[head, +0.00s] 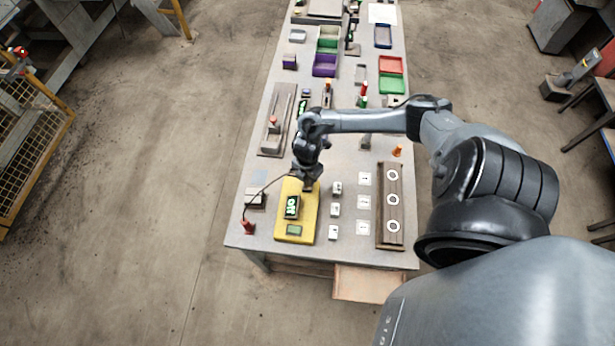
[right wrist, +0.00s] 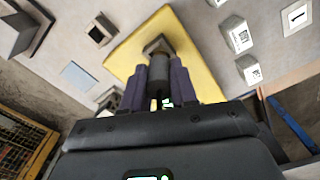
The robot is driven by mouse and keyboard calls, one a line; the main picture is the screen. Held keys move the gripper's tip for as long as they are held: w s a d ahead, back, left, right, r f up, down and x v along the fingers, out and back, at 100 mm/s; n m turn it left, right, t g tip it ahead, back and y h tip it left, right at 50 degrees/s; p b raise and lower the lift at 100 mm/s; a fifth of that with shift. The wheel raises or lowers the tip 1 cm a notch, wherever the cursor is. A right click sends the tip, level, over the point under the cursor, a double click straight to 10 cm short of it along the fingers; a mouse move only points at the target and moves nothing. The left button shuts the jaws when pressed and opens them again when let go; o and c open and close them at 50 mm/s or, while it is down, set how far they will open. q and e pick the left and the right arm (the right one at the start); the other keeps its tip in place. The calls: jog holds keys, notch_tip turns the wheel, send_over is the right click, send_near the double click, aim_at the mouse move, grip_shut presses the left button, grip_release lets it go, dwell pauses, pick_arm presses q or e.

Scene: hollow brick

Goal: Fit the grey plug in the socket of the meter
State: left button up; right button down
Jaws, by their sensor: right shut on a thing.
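The yellow meter (head: 311,214) lies at the near left of the table, with a lit green display on a dark block. Its brown square socket (right wrist: 152,47) rises from the yellow plate in the right wrist view. My right gripper (head: 308,174) is over the far end of the meter. In the right wrist view its purple fingers (right wrist: 160,88) are shut on the grey plug (right wrist: 75,75), a grey cylinder lined up with the socket. The plug's tip is at the socket; I cannot tell how deep it sits. My left gripper is not in view.
A thin dark cable runs from near my right gripper to a red plug (head: 247,227) at the table's left edge. Small white-faced blocks (head: 335,210) stand right of the meter, then a brown board with white rings (head: 380,225). Trays and fixtures fill the far table.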

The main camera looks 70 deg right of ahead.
jog(key=shift+f+b, duration=0.45)
jog(key=shift+f, duration=0.25)
jog(key=shift+f+b, duration=0.3)
jog(key=shift+f, duration=0.25)
jog(key=c, duration=0.8)
grip_release()
jog(key=shift+r, duration=0.1)
jog(key=shift+r, duration=0.55)
notch_tip(320, 180, up, 9)
jog(key=shift+f, duration=0.15)
jog(key=shift+r, duration=0.5)
